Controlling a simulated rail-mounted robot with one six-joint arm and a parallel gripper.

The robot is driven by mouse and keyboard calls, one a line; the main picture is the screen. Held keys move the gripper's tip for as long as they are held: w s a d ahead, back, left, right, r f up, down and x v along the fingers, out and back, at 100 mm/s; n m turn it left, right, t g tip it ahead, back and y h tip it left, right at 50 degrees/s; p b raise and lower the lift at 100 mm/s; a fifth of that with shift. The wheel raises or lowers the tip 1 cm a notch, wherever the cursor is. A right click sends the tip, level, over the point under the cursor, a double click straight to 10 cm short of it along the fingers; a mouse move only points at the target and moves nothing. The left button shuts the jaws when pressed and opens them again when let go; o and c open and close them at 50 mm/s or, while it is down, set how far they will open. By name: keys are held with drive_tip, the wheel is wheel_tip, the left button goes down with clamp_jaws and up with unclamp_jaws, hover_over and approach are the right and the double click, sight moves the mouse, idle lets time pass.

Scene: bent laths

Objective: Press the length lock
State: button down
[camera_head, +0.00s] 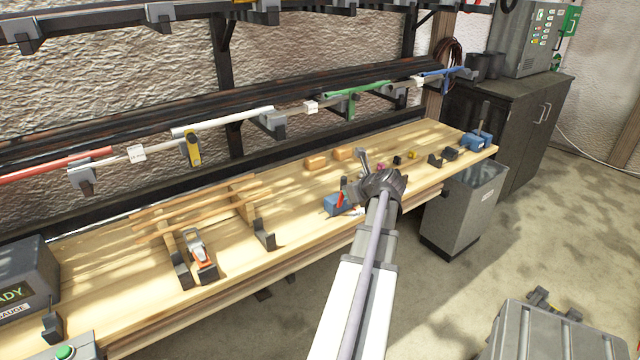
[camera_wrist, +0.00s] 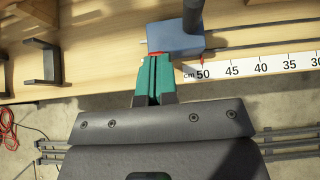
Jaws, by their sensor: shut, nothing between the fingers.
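A blue block (camera_wrist: 176,40) with a dark upright post (camera_wrist: 193,14) sits at the bench's front edge in the wrist view, by the 50 cm end of a white scale (camera_wrist: 262,65). A small red pointer (camera_wrist: 201,59) is at its lower right corner. My gripper, with teal fingers (camera_wrist: 154,61), is shut and empty. Its tips are at the block's lower left front edge; I cannot tell whether they touch. I cannot make out which part is the length lock.
Thin laths (camera_head: 190,208) lie across supports on the bench left of the gripper, near an orange and grey tool (camera_head: 199,252). A black bracket (camera_head: 264,236) stands between. A second blue block (camera_head: 475,140) is at the right end. A grey bin (camera_head: 465,210) stands on the floor.

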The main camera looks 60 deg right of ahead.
drive_tip(key=shift+s+f, duration=0.15)
drive_tip(key=shift+r+p, duration=0.7)
drive_tip(key=shift+r, duration=0.15)
drive_tip(key=s+a+r+p, duration=0.2)
drive_tip(key=s, duration=0.3)
drive_tip(key=s+a+r+p, duration=0.1)
drive_tip(key=s+a, duration=0.2)
drive_tip(key=s, duration=0.3)
drive_tip(key=shift+s+r+p, duration=0.3)
drive_tip(key=shift+r+p, duration=0.1)
